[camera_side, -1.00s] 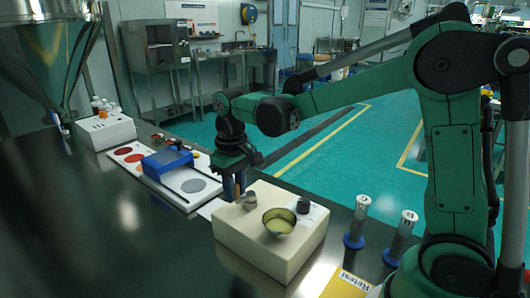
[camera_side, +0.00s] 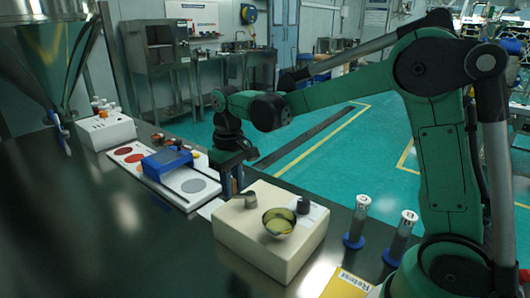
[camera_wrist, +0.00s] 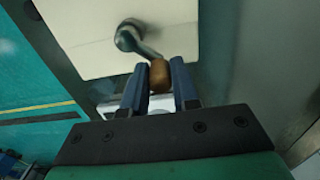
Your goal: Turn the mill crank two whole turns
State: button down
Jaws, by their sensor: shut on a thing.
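The mill is a cream block (camera_side: 265,245) on the dark bench, with a grey metal crank (camera_side: 246,197) on its top. In the wrist view the crank arm (camera_wrist: 143,45) runs from a round hub to a brown handle knob (camera_wrist: 160,75). My gripper (camera_wrist: 160,80) has its two blue fingers on either side of this knob, shut on it. In the side view my gripper (camera_side: 231,186) is at the block's back left edge, and the knob is hidden there.
Two labelled tubes with blue bases (camera_side: 355,222) stand to the right, beside a yellow card (camera_side: 346,284). The bench front is clear.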

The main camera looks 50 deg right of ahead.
aim_at(238, 201)
jog(key=shift+w+d, duration=0.45)
jog(key=shift+d, duration=0.45)
jog(key=shift+d, duration=0.15)
jog(key=c, duration=0.6)
grip_release()
jog(key=shift+o, duration=0.2)
notch_tip(238, 201, up, 7)
